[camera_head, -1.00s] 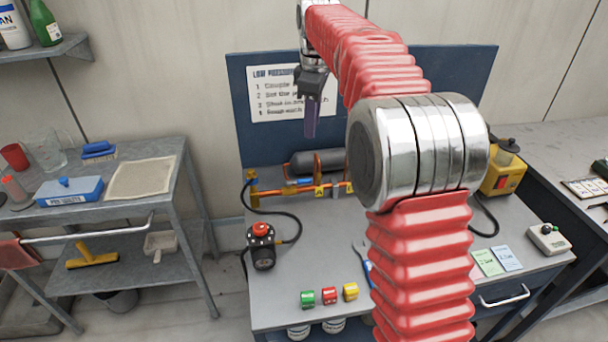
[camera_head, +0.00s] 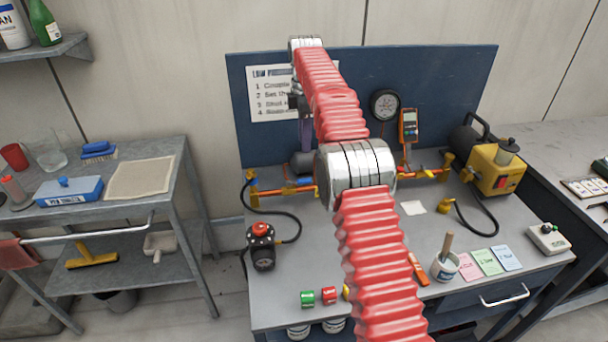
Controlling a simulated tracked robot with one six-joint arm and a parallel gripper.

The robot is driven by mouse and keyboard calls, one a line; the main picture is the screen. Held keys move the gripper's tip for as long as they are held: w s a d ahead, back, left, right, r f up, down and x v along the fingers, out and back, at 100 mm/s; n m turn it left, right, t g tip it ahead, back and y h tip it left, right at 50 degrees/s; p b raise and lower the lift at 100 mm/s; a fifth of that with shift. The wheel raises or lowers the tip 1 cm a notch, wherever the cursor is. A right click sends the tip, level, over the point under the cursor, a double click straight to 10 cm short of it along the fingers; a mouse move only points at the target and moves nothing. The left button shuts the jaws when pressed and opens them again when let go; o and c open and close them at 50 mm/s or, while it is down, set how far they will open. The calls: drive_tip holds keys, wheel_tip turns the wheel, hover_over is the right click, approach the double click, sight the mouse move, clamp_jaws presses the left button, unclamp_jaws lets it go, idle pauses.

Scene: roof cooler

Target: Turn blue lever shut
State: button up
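A copper pipe line (camera_head: 272,191) with brass fittings runs along the back of the grey workbench. A small blue part (camera_head: 304,181), which looks like the blue lever, shows on it just left of my arm's silver joint; its angle is too small to tell. My gripper (camera_head: 305,140) points down above the pipe, near the dark cylinder. Its purple-grey fingers are partly hidden by my red arm, so their opening and the gap to the lever cannot be judged. My arm also hides the middle of the pipe.
A black device with a red knob (camera_head: 262,246) and hose stands front left of the pipe. A gauge (camera_head: 385,105) and orange meter (camera_head: 408,126) are on the blue back panel. A yellow pump (camera_head: 492,170) stands right.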

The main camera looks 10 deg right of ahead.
sight(304, 180)
idle(0.3)
wheel_tip(304, 180, down, 14)
drive_tip(key=shift+r, duration=0.1)
idle(0.7)
drive_tip(key=shift+c, duration=0.6)
clamp_jaws()
drive_tip(key=shift+a, duration=0.1)
